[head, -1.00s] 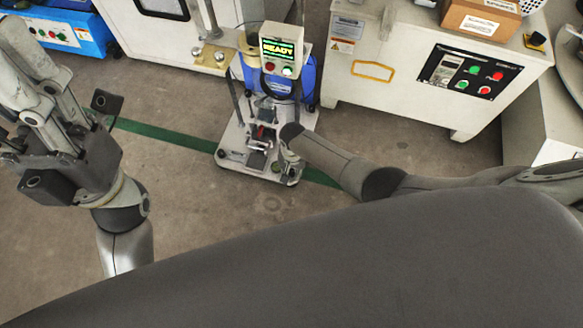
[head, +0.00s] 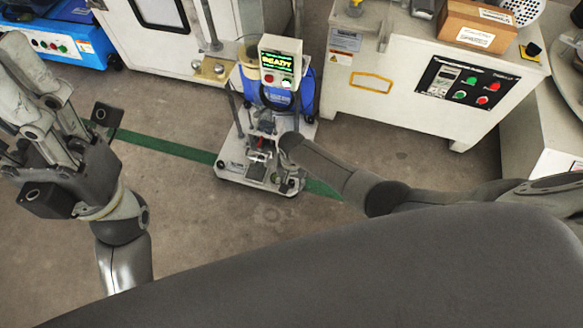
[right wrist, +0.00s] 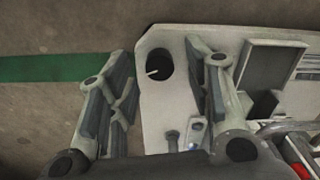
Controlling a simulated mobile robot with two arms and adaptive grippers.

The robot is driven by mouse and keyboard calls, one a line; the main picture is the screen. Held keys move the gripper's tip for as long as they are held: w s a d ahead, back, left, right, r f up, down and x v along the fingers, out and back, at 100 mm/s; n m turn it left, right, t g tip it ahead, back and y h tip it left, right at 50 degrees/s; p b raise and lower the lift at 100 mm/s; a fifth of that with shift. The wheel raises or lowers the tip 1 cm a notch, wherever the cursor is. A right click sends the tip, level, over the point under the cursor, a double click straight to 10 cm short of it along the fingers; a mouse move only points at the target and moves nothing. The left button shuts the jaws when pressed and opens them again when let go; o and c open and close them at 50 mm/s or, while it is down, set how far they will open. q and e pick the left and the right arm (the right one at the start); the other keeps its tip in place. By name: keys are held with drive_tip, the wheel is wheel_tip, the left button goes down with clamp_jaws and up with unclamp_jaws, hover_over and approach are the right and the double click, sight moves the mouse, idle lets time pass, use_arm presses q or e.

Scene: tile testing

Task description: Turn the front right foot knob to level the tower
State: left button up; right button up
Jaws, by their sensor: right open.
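The tower stands on a white base plate (head: 232,165) in the middle of the head view, with a READY panel (head: 280,60) on top. My right gripper (right wrist: 160,62) is open and points at a corner of the base plate in the right wrist view. A dark round knob (right wrist: 158,66) with a pale pin lies between its spread fingers, with gaps on both sides. In the head view my right gripper (head: 284,168) is over the front right corner, partly hidden by its own wrist. My left gripper (head: 42,105) is raised at the left, empty space around it; its fingertips are unclear.
A green floor stripe (head: 165,146) runs behind and beside the base. A blue unit (head: 75,38) is at upper left. The floor in front of the tower is clear.

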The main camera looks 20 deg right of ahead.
sight(292, 183)
wheel_tip(292, 183, up, 11)
drive_tip(key=shift+d, duration=0.15)
idle(0.4)
drive_tip(key=shift+s+f, duration=0.1)
idle(0.4)
